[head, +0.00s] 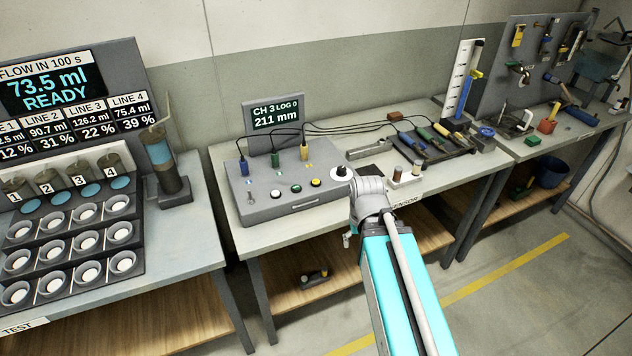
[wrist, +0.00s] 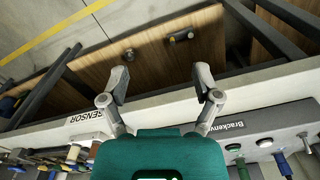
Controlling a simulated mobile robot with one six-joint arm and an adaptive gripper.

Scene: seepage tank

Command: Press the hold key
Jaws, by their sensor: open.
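The grey console (head: 285,207) stands on the sensor bench. Its display (head: 273,118) reads "CH 3 LOG 0" and "211 mm". I cannot read which one is the hold key. My gripper (wrist: 160,82) is open and empty, over the bench's front edge in the wrist view; the console (wrist: 262,125) lies to its right there.
Blue, green and yellow plugs with black cables stand at the console's back. Spools (head: 417,167) and a tool tray (head: 440,140) are to the right. The left bench holds a cup rack (head: 75,235) and a large display (head: 70,90). Floor in front is clear.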

